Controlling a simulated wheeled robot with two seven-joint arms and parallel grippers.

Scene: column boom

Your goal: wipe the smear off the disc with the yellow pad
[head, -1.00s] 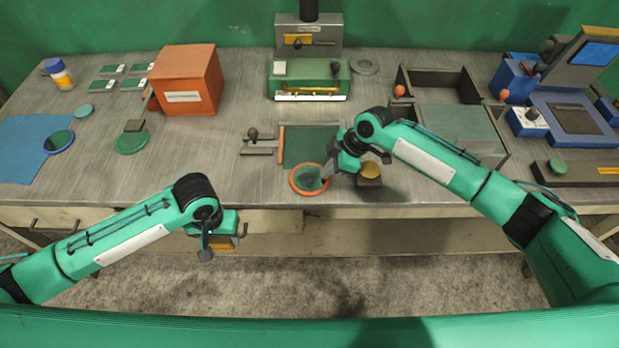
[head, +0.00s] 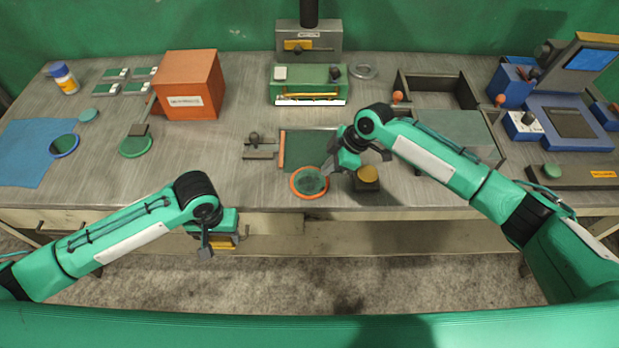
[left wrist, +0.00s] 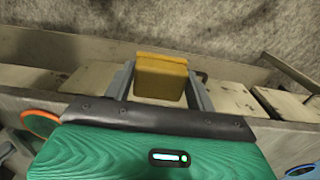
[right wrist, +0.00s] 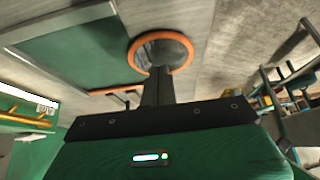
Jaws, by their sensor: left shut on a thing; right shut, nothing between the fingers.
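The orange-rimmed disc (head: 309,182) lies at the front edge of the bench, in front of a dark green mat. Its face is dull grey-green; I cannot make out a clear smear on it. It also shows in the right wrist view (right wrist: 161,51). My right gripper (head: 328,171) is shut and empty, its fingertips at the disc's right rim. Whether they touch it I cannot tell. My left gripper (head: 216,244) is shut on the yellow pad (left wrist: 161,77), held in front of the bench, left of the disc and away from it.
A dark block with a round yellow-brown top (head: 368,174) stands right of the disc, close to my right gripper. An orange box (head: 187,85), a green-rimmed disc (head: 135,146) and a blue-rimmed disc (head: 64,146) are at left. An open tray (head: 438,88) is at back right.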

